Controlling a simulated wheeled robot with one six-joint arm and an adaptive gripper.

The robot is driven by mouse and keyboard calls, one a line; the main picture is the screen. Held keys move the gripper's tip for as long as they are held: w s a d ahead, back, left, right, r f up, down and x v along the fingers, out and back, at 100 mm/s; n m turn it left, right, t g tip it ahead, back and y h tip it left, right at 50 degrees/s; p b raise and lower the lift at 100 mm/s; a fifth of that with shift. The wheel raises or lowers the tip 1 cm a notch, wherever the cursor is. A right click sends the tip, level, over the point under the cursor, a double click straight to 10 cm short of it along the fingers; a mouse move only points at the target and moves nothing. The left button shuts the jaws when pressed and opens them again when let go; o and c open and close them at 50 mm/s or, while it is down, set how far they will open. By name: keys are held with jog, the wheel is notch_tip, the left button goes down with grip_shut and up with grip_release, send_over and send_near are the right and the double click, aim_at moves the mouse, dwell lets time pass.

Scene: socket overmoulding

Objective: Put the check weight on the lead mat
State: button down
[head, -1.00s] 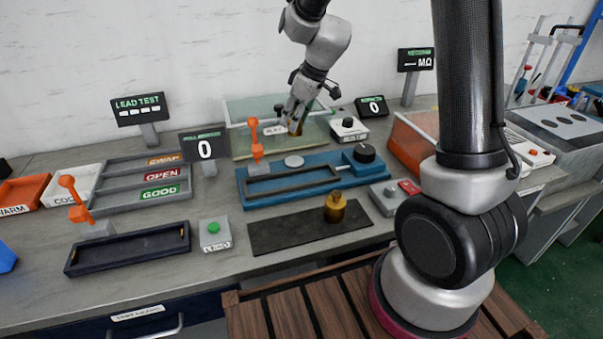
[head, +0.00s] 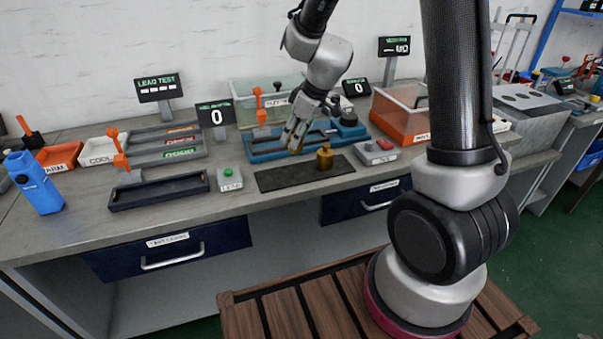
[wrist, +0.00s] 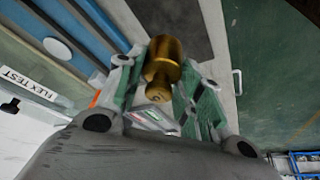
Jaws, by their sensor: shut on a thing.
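A brass check weight (wrist: 165,55) with a small knob sits between the fingers of my gripper (wrist: 160,68) in the wrist view. In the head view my gripper (head: 295,142) is shut on this brass piece, over the front of the blue fixture, just behind the dark mat (head: 283,178). The held piece is mostly covered by the fingers there. A brass weight (head: 324,158) with a knob stands upright on the right part of the mat. The mat also shows beyond my fingers in the wrist view (wrist: 165,15).
The blue fixture (head: 262,157) lies behind the mat. A grey button box (head: 229,179) is left of the mat, and another box (head: 375,152) is right. A dark tray (head: 160,192) lies further left. Drawers (head: 180,248) sit below the bench edge.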

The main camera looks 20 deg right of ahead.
notch_tip(320, 180, down, 8)
jog(key=shift+w+f, duration=0.1)
jog(key=shift+f, duration=0.15)
jog(key=c, duration=0.9)
grip_release()
jog(key=shift+f, duration=0.1)
jog(key=shift+c, duration=0.2)
jog(key=s+d+r+m+h, duration=0.15)
jog(key=s+d+r, duration=0.25)
jog(key=s+r, duration=0.5)
jog(key=s+d+r+m+y, duration=0.15)
jog(key=s+d+r, duration=0.3)
jog(key=r, duration=0.85)
jog(key=s+d+r+m+h, duration=0.1)
jog(key=s+d+r+m, duration=0.1)
jog(key=s, duration=0.4)
jog(key=s+d+r+m+t+h, duration=0.1)
jog(key=s+d+r+m+h, duration=0.1)
jog(key=s, duration=0.5)
jog(key=shift+d+r+m, duration=0.2)
jog(key=shift+d+m, duration=0.25)
jog(key=shift+m, duration=0.55)
